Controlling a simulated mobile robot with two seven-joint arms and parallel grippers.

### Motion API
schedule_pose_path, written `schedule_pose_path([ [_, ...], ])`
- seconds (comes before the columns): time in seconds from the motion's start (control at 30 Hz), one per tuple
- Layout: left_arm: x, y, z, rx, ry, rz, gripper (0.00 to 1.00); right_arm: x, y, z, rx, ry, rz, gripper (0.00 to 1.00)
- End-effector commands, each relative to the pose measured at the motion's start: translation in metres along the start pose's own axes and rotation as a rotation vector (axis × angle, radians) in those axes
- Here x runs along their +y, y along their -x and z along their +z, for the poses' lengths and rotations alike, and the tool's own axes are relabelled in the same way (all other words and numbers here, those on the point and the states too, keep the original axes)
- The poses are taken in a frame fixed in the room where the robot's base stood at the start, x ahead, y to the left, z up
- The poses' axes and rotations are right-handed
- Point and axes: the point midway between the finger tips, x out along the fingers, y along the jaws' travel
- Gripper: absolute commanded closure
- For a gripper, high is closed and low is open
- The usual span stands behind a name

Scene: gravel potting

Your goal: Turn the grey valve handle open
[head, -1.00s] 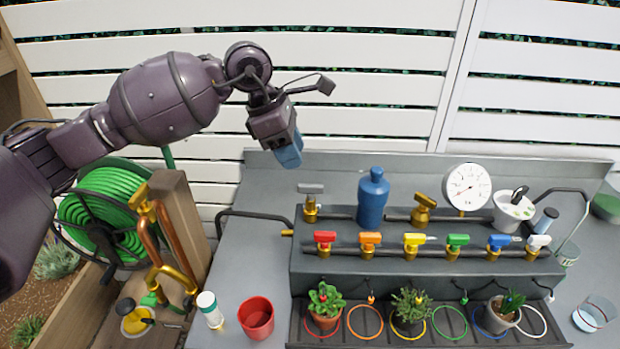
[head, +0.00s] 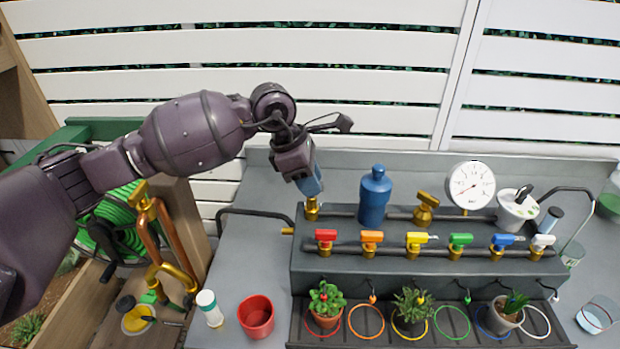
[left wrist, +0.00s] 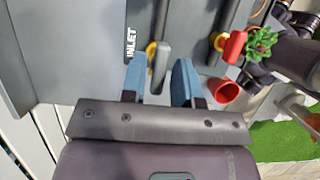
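The grey valve handle (left wrist: 161,65) shows in the left wrist view, on a brass valve beside the INLET label. My left gripper (left wrist: 160,80) is open, with its two blue fingers on either side of the handle and a gap visible around it. In the head view, my left gripper (head: 312,187) is right over the brass valve body (head: 311,209) at the left end of the upper pipe. It hides the grey handle there. My right gripper is in neither view.
A row of coloured valves, starting with the red one (head: 326,238), runs along the lower step. A blue bottle (head: 374,197) stands right of the grey valve. A gauge (head: 469,186) stands farther right. A red cup (head: 256,316) is at the front left.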

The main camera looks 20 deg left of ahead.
Motion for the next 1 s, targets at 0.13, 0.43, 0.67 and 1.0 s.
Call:
schedule_pose_path([
  [0.13, 0.000, 0.000, 0.000, 0.000, 0.000, 0.000, 0.94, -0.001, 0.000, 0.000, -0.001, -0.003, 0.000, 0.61],
  [0.43, 0.000, 0.001, 0.000, 0.000, 0.010, 0.005, 1.00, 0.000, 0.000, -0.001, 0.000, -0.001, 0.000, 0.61],
  [0.67, 0.000, 0.003, 0.001, 0.000, 0.086, 0.039, 1.00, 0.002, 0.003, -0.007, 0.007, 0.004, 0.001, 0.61],
  [1.0, -0.002, 0.005, 0.002, -0.001, 0.343, 0.147, 1.00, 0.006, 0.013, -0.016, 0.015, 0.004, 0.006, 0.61],
])
